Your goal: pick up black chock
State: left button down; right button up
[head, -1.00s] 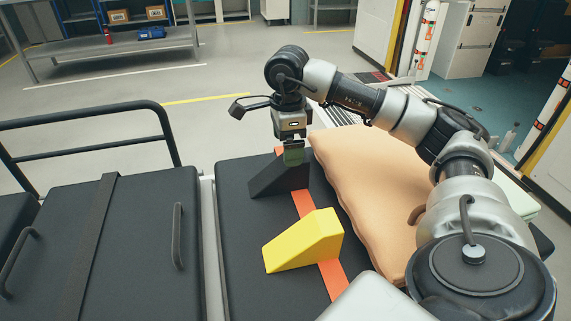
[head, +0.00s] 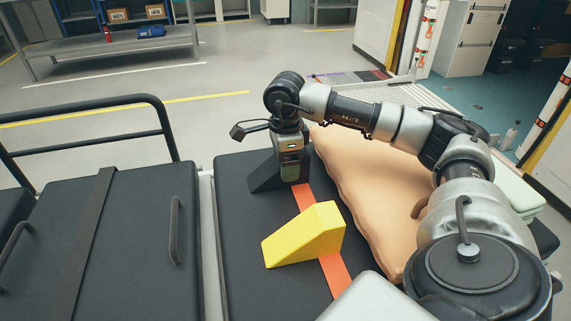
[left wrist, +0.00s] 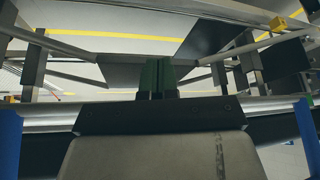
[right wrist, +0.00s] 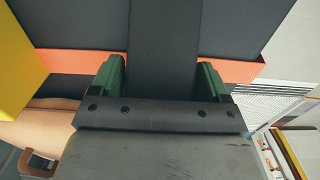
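The black chock (head: 262,180) is a dark wedge on the black padded surface, partly hidden behind my right gripper (head: 291,176). My right gripper points down over it. In the right wrist view the two green fingers (right wrist: 163,80) are apart, one on each side of the dark chock (right wrist: 163,40); I cannot tell whether they touch it. My left gripper (left wrist: 158,80) shows only in the left wrist view, its green fingers together with nothing visible between them.
A yellow chock (head: 305,236) sits nearer on the same surface (head: 235,240), across an orange strap (head: 335,276). A tan pillow (head: 360,190) lies to the right. A black railing (head: 80,118) and a strapped black case (head: 70,240) stand to the left.

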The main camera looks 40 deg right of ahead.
jog(key=c, duration=1)
jog(key=shift+r, duration=0.15)
